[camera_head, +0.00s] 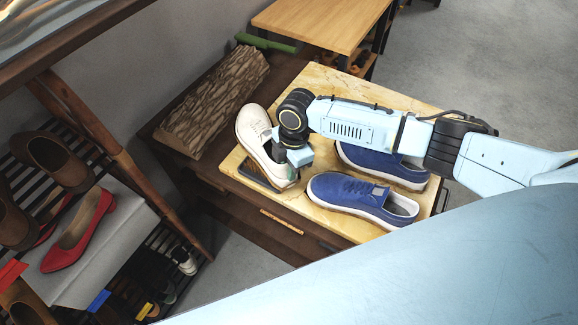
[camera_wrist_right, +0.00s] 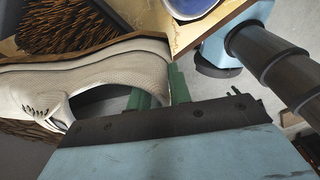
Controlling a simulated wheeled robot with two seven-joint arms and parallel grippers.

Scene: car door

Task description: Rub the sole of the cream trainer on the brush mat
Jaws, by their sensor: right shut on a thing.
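The cream trainer (camera_head: 252,128) is in my right gripper (camera_head: 290,172), at the left side of the light wooden board. In the right wrist view the trainer (camera_wrist_right: 100,72) lies across the left, and the green fingers (camera_wrist_right: 165,88) are shut at its heel end. The brush mat (camera_wrist_right: 68,27), with brown bristles in a dark frame, shows in the right wrist view beside the trainer's sole. In the head view only a dark edge of the mat (camera_head: 256,178) shows; the trainer hides most of it. I cannot tell whether sole and bristles touch. My left gripper is out of view.
Two blue shoes (camera_head: 362,197) stand on the board (camera_head: 315,78), right of the trainer and close to my right arm. A bark-covered log (camera_head: 214,102) lies behind left on the dark cabinet. A shoe rack with a red shoe (camera_head: 80,232) stands at left.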

